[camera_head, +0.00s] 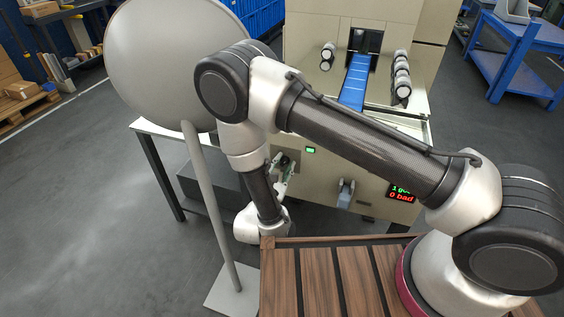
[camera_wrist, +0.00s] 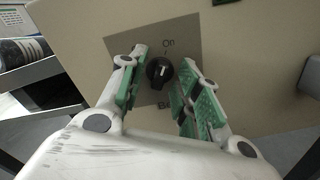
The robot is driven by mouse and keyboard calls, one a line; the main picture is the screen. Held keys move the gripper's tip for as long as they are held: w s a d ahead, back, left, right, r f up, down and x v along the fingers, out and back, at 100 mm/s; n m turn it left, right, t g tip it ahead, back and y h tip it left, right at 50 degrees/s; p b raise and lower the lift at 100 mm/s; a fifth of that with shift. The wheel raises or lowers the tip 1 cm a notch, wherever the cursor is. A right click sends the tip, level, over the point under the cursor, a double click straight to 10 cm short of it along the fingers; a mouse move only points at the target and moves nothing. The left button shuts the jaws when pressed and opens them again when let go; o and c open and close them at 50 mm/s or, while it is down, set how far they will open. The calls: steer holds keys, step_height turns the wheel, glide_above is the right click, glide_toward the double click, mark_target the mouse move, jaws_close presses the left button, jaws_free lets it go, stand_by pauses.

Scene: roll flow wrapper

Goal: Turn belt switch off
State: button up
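The belt switch (camera_wrist: 159,72) is a round black knob with a short white mark, on a grey plate on the machine's beige front. The word "On" stands just above it, and the mark points roughly up toward that word. A label below is partly hidden by my gripper. My gripper (camera_wrist: 161,68) is open, with one green-padded finger on each side of the knob. The right finger is very close to the knob; I cannot tell if it touches. In the head view my gripper (camera_head: 284,172) is at the machine front, and the knob is hidden there.
The machine (camera_head: 330,170) has a blue belt (camera_head: 356,80), a small green-lit indicator (camera_head: 310,150) and a display (camera_head: 401,192) with green and red text. A large grey disc (camera_head: 170,60) on a pole stands left of my arm. A slatted wooden surface (camera_head: 318,280) lies in front.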

steer(key=shift+c, duration=0.2)
jaws_close()
steer(key=shift+n, duration=0.4)
steer(key=n, duration=0.5)
steer(key=shift+n, duration=0.3)
steer(key=n, duration=0.5)
steer(key=shift+a+n, duration=0.1)
steer(key=shift+n, duration=0.2)
